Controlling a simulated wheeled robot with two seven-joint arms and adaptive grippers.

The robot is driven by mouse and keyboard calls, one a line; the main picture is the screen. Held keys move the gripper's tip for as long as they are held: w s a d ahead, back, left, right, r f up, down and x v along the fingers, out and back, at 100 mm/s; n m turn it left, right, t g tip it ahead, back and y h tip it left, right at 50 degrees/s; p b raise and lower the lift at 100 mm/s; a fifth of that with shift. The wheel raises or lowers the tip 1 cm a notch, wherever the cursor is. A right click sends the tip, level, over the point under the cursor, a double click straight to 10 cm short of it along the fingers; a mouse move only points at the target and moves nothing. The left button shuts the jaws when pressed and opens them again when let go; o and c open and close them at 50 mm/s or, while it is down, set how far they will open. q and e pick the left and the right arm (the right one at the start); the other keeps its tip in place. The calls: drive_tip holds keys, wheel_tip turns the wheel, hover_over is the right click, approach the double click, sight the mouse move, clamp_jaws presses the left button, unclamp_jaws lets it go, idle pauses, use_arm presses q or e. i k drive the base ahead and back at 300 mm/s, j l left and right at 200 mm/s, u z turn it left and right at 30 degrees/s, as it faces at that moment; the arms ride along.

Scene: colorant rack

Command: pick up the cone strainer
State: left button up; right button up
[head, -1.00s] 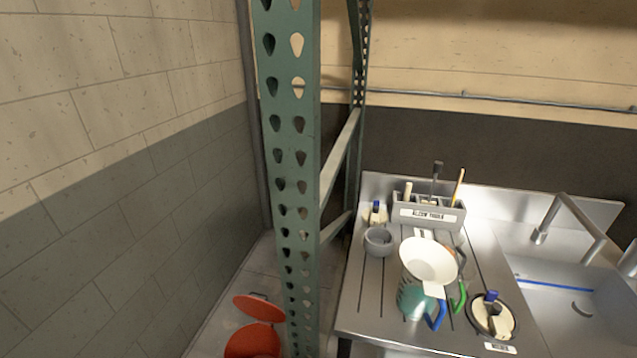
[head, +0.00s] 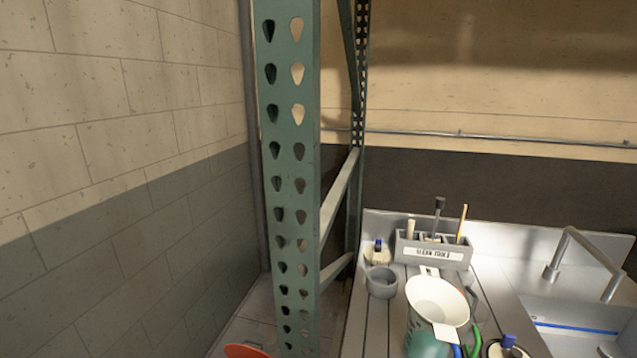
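A white cone-shaped strainer (head: 437,301) with a wide open rim is on the metal drainboard in the lower right of the head view. It appears to sit over or among other vessels, with a teal piece (head: 428,345) below it and blue and green handles beside it. What supports it underneath is partly hidden. Neither of my grippers shows in the head view.
A green perforated rack post (head: 290,180) stands upright left of the drainboard (head: 377,325). A grey tool caddy (head: 433,253) and a grey cup (head: 381,282) are behind the strainer. A sink with a faucet (head: 572,250) is at right. A red lid (head: 246,351) is low left.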

sight(435, 301)
drive_tip(key=u, duration=0.8)
drive_tip(key=z, duration=1.65)
